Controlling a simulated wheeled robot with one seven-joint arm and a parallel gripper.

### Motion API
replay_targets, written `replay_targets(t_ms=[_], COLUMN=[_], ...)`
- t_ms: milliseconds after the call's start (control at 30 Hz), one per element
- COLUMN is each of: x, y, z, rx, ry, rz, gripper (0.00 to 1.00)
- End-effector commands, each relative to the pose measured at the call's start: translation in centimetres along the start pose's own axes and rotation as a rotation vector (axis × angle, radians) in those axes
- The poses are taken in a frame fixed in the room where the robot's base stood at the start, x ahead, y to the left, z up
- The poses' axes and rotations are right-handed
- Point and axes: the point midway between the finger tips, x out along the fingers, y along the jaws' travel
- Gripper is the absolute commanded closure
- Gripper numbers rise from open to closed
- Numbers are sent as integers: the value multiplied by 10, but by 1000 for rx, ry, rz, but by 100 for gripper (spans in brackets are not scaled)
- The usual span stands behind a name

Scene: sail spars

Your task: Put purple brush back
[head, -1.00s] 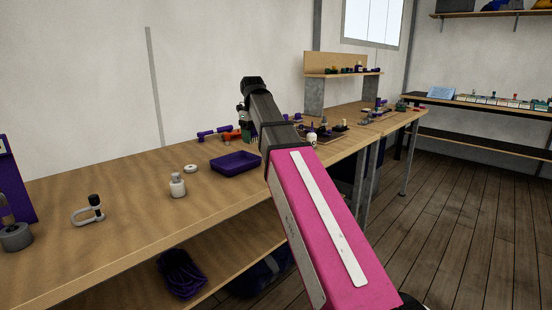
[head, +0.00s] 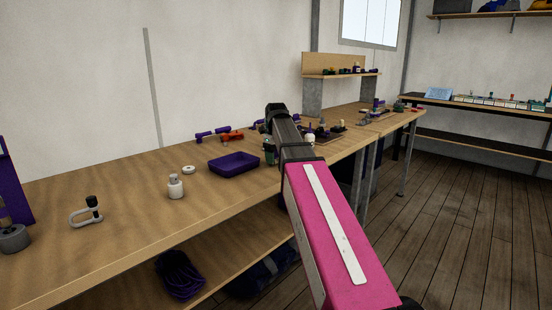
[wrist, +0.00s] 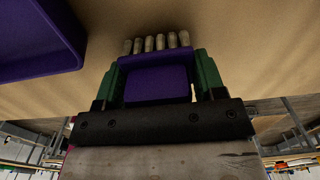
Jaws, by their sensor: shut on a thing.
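The purple brush (wrist: 157,84) is between the green fingers of my gripper (wrist: 160,66) in the wrist view. Its row of several pale bristle tufts (wrist: 158,43) points away from the wrist, over the wooden bench top. My gripper is shut on it. In the head view my gripper (head: 269,151) is over the bench, just right of the purple tray; my arm hides most of it and the brush. The purple tray (head: 236,172) lies on the bench and also shows at the upper left of the wrist view (wrist: 72,40), apart from the brush.
A white bottle (head: 176,188), a white ring (head: 189,169) and a metal shackle (head: 87,214) stand left of the tray. More small items crowd the bench beyond my arm.

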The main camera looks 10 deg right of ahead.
Motion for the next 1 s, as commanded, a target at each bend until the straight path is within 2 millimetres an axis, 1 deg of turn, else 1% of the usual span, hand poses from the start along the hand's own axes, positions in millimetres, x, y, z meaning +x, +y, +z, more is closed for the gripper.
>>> replay_targets(t_ms=[67,267,400,433,467,500,833,933,1000], x=[5,5,8,7,7,7,4,-4,-12], y=[0,0,0,0,0,0,0,0,0], z=[0,0,0,0,0,0,0,1,1], rx=[0,0,0,0,0,0,0,0,0], ry=[0,-1,0,0,0,0,-1,-1,-1], rz=[0,0,0,0,0,0,0,-1,-1], gripper=[56,56,56,27,17,11,11,11,11])
